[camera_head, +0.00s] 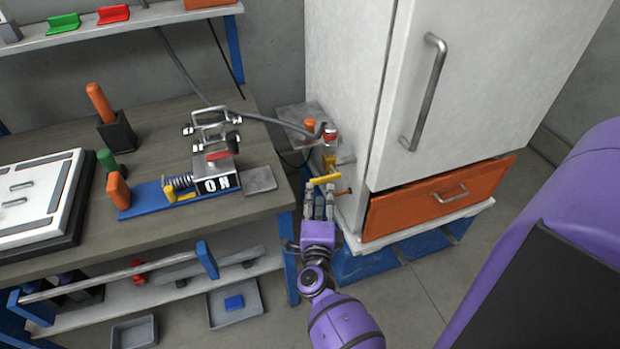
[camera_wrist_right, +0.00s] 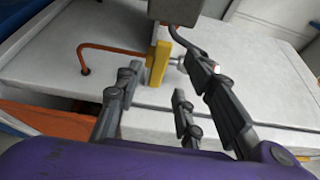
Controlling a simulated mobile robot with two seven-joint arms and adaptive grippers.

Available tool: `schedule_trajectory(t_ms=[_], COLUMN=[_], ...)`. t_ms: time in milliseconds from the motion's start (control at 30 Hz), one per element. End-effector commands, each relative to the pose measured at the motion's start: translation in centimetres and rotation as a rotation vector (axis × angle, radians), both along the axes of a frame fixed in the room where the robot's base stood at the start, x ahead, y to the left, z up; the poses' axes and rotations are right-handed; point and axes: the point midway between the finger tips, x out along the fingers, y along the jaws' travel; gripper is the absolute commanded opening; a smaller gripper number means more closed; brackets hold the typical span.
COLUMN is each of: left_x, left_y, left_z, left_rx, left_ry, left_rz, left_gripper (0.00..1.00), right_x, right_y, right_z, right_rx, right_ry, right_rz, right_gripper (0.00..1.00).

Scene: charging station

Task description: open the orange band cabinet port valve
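The white cabinet (camera_head: 345,75) has an orange drawer (camera_head: 430,203) at its base. On its left side is a port fitting with a yellow valve handle (camera_head: 324,180). The handle also shows in the wrist view (camera_wrist_right: 158,63), beside a thin orange pipe (camera_wrist_right: 110,48) that enters the cabinet wall. My right gripper (camera_head: 319,206) is just in front of the handle. In the wrist view its fingers (camera_wrist_right: 162,85) are spread, with the handle beyond and between their tips; I cannot tell whether they touch. My left gripper is not in view.
A workbench (camera_head: 235,230) stands close on the left, with a blue-based fixture (camera_head: 150,197) marked ON. Floor (camera_head: 405,285) is open in front of the cabinet.

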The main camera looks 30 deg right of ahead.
Motion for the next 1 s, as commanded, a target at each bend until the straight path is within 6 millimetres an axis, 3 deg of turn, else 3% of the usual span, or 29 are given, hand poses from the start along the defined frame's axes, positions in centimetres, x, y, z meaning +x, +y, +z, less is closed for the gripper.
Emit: schedule_trajectory(t_ms=[167, 333, 767, 1000], left_x=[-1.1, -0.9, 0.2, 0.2], left_y=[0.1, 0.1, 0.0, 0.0], left_z=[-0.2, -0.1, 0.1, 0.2], left_rx=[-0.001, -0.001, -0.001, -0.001], left_ry=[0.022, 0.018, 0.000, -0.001], left_rz=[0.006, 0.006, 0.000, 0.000], left_gripper=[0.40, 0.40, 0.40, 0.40], right_x=[2.7, 4.6, 5.5, 5.4], right_y=[-1.7, -3.0, -3.8, -3.7], right_z=[0.3, 0.3, 0.2, 0.2], right_rx=[-0.005, -0.005, -0.004, -0.004], right_ry=[-0.003, -0.001, 0.000, 0.001], right_rz=[0.004, 0.005, 0.005, 0.005], right_gripper=[0.36, 0.36, 0.36, 0.04])
